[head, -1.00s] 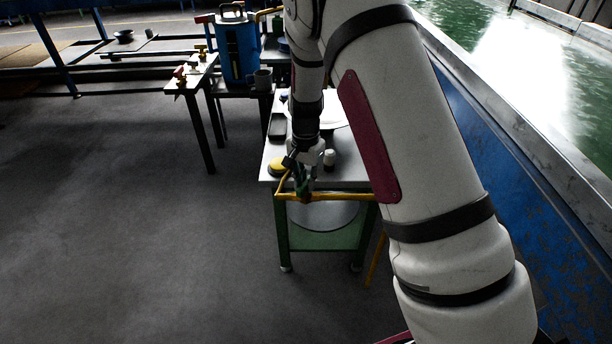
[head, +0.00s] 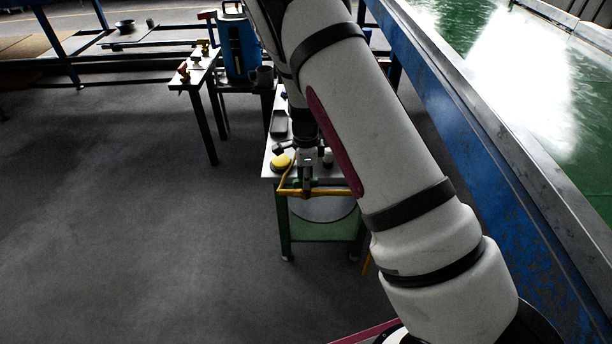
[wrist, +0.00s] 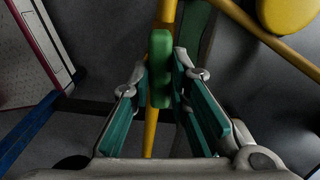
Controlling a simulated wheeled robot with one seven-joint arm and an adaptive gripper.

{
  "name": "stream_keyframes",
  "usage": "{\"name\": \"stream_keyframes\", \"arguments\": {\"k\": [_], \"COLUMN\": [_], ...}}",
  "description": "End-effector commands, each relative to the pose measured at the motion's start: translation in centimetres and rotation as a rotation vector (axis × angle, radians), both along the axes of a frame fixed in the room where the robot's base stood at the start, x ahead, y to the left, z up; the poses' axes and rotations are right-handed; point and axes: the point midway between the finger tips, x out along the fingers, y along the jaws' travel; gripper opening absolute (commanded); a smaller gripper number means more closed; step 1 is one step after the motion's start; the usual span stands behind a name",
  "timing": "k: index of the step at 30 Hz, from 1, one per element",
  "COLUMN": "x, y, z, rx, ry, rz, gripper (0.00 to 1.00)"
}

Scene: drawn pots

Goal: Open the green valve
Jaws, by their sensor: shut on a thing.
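The green valve handle (wrist: 160,70) is a rounded bar in front of the yellow pipe (wrist: 150,138) in the wrist view, and its long side runs roughly along the pipe there. My gripper (wrist: 162,85) has one teal-padded finger on each side of the handle and is shut on it. In the head view my gripper (head: 307,184) points down at the yellow pipe along the near edge of a small green-framed table (head: 322,230). The handle is mostly hidden by the gripper there.
A yellow rounded object (head: 281,162) lies on the table just left of my gripper. A second table (head: 198,76) with small valves stands farther back, beside a blue canister (head: 240,48). A long blue-sided tank (head: 470,140) runs along the right. The floor at left is clear.

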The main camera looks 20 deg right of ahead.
Motion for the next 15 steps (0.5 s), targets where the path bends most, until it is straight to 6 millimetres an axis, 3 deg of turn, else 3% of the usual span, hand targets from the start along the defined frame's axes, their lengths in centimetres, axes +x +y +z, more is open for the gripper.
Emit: {"name": "stream_keyframes", "arguments": {"k": [15], "x": [0.02], "y": [-0.03], "z": [0.02], "rx": [0.0], "ry": [0.0], "rz": [-0.144], "gripper": [0.0]}}
